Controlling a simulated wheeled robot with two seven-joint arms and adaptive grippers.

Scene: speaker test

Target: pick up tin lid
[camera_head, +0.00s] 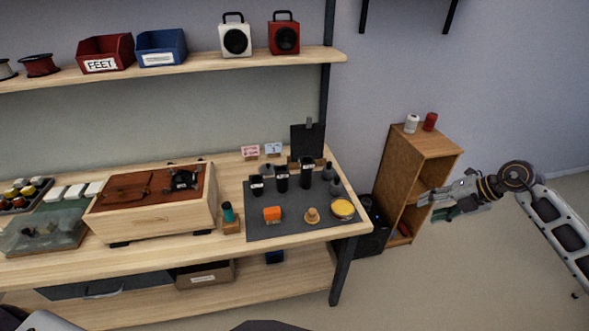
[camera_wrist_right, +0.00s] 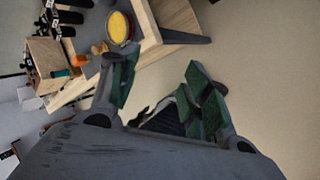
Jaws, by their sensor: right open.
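A round, shallow tin with a yellow top (camera_head: 342,208) sits at the right front corner of the dark mat (camera_head: 285,225) on the workbench. I cannot tell whether the yellow is a lid or the tin's contents, and I make out no separate lid. The tin also shows at the top of the right wrist view (camera_wrist_right: 118,27). My right gripper (camera_head: 428,204) is open and empty, off the bench's right end, to the right of the tin and apart from it. Its green-padded fingers show in the right wrist view (camera_wrist_right: 160,92). My left gripper is out of view.
An orange block (camera_head: 271,214), a small tan knob-like piece (camera_head: 312,215) and several black cylinders stand on the mat. A wooden box (camera_head: 160,218) is to the left. A wooden cabinet (camera_head: 428,142) stands behind my right gripper. Floor is clear at right.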

